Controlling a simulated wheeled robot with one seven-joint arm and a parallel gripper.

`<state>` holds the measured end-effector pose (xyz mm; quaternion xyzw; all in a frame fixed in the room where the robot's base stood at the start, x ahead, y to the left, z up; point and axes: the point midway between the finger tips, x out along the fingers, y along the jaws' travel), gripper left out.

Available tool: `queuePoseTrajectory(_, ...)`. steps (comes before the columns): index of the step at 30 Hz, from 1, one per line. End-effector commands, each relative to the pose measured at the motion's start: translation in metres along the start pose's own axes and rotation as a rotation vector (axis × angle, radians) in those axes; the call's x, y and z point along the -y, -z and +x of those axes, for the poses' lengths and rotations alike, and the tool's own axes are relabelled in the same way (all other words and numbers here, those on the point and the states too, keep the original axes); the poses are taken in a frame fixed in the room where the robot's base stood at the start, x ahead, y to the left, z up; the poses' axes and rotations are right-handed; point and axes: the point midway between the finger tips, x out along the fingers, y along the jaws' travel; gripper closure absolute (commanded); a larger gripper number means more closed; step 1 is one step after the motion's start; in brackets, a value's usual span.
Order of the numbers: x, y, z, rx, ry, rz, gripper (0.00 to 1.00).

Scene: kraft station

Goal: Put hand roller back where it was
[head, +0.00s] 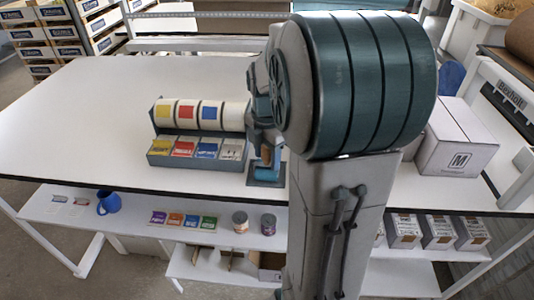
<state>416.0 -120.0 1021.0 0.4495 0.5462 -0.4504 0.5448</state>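My gripper (266,146) points down over the white table, just right of the label dispenser; my arm covers most of it and I cannot tell whether its fingers are open. Directly below it is a small blue-grey stand or base (264,174) on the table near the front edge. A small orange-brown part (267,153) shows at the gripper, just above that base. It may be part of the hand roller, but it is too small and too covered to be sure. Whether it is held or touches the base is unclear.
The label dispenser (198,157) with coloured rolls stands left of my gripper. A white box (458,140) is on the table at right. The table's left side (95,110) is clear.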

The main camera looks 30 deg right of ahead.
Motion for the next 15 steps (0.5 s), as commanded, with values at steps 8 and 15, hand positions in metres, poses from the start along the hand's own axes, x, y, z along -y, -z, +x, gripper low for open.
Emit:
queuePoseTrajectory(8,0.000,0.000,-0.003,0.000,0.000,0.000,0.52)
queuePoseTrajectory(15,-0.001,0.000,-0.037,0.003,-0.005,0.000,0.52)
